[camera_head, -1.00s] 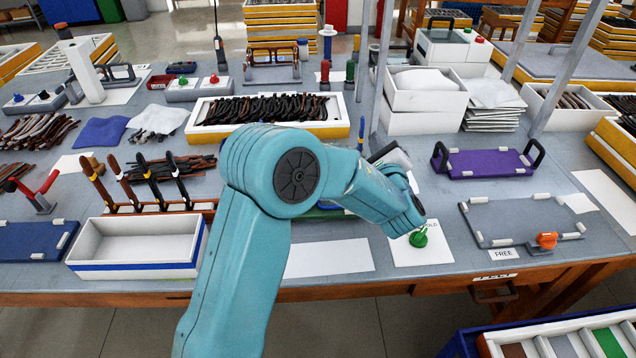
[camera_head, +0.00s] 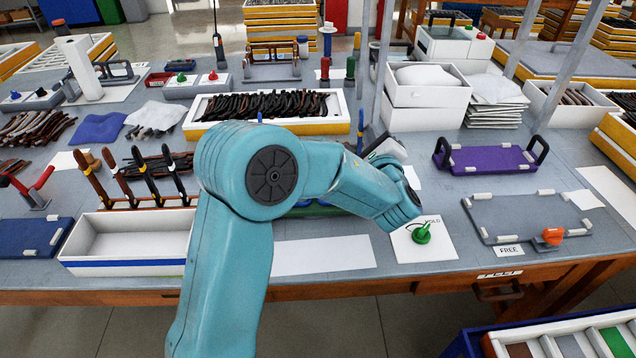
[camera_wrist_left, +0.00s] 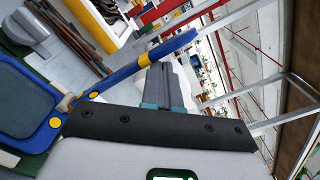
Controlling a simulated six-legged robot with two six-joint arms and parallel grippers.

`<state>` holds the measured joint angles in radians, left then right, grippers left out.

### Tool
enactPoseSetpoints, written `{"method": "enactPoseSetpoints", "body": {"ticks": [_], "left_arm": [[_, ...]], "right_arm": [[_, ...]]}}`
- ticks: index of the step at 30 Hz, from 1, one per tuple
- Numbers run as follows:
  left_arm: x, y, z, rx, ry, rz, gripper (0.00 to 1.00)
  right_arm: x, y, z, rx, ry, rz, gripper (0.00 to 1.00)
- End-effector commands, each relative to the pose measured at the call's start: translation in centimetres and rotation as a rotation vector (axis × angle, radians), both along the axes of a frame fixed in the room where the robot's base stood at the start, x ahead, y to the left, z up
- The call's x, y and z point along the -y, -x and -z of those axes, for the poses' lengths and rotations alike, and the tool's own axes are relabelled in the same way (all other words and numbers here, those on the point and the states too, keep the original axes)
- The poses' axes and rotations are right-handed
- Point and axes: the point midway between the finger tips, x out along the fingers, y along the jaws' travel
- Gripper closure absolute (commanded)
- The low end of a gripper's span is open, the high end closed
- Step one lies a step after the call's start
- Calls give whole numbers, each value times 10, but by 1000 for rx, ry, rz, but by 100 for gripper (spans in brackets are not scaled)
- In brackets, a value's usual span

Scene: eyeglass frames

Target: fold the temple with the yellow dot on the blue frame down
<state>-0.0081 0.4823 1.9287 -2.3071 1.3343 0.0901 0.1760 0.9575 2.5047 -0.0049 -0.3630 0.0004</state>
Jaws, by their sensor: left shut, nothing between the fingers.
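The blue frame (camera_wrist_left: 25,112) fills the left of the left wrist view. One blue temple (camera_wrist_left: 120,75) rises from a hinge with yellow parts and slants up to the right. It carries a yellow dot (camera_wrist_left: 143,60). The grey fingers of my left gripper (camera_wrist_left: 165,68) are shut and empty, very close beside this temple near the dot; I cannot tell whether they touch. In the head view my teal left arm hides most of the frame and the gripper. A thin upright blue piece (camera_head: 360,132) shows above the arm. My right gripper is in neither view.
A green knob (camera_head: 421,235) on a white HOLD card sits right of my arm. A grey tray (camera_head: 520,212) with an orange knob and FREE label lies further right, with a purple tray (camera_head: 490,160) behind. A white bin (camera_head: 125,245) stands left.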

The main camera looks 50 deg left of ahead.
Motion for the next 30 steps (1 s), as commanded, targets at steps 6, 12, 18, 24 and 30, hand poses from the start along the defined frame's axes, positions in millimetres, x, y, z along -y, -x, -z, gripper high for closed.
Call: {"method": "enactPoseSetpoints", "body": {"ticks": [6,12,18,24,30], "left_arm": [[-4,5,1,34,30,1,100],[-4,6,-1,39,34,1,100],[-5,6,-1,41,36,1,100],[-8,10,1,70,58,1,100],[-12,15,1,104,88,1,100]], "right_arm": [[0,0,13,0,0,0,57],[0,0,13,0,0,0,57],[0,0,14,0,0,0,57],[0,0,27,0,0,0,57],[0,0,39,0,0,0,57]]}}
